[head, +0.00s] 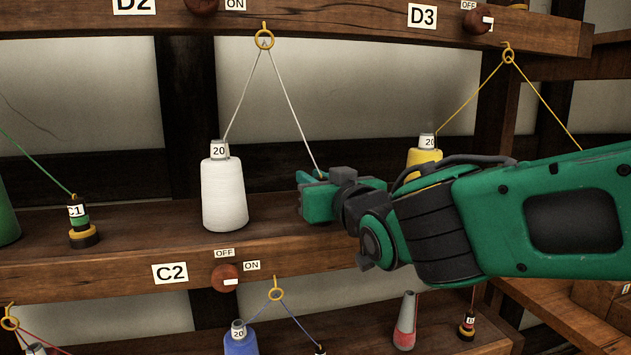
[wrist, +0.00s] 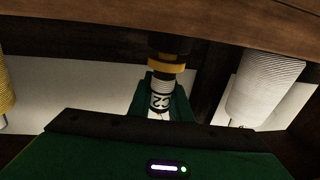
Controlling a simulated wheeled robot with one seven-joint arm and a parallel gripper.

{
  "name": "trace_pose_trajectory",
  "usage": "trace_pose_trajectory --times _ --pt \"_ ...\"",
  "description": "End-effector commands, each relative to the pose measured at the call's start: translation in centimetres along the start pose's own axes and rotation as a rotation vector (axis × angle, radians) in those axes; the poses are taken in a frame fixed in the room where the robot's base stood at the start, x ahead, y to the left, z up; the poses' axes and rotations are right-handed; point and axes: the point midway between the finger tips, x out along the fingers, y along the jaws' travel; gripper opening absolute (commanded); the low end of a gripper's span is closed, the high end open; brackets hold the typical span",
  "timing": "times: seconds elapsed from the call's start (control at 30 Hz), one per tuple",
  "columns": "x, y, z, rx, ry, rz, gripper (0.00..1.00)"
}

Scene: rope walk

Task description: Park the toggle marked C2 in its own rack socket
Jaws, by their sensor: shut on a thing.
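The toggle marked C2 (wrist: 160,95) is between the fingers of my gripper (wrist: 163,100) in the wrist view. It has a white band with black lettering, a yellow collar and a black end at the wooden shelf board. I cannot tell whether that end touches the board or sits in a socket. In the head view my gripper (head: 312,180) is above the C2 shelf, right of the white spool (head: 223,195), and hides the toggle. A white thread (head: 293,103) runs from the spool through a yellow ring (head: 264,40) down to my gripper. The C2 socket is hidden.
The C1 toggle (head: 83,225) stands on the shelf at left. A yellow spool (head: 424,158) stands behind my arm. The C2 knob (head: 225,278) is on the shelf's front edge (head: 110,284), its white mark towards ON. A blue spool (head: 240,341) stands below.

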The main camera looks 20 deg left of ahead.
Motion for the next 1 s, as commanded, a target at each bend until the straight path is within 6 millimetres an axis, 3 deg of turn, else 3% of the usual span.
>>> trace_pose_trajectory --times 0.47,0.5,0.83,1.0 --pt "0.0 0.0 0.8 0.000 0.001 0.000 0.00" --pt "0.0 0.0 0.8 0.000 0.001 0.000 0.25" --pt "-0.1 0.0 0.8 0.000 0.000 0.000 0.26" --pt "-1.1 0.0 0.8 0.000 0.001 0.000 0.26"
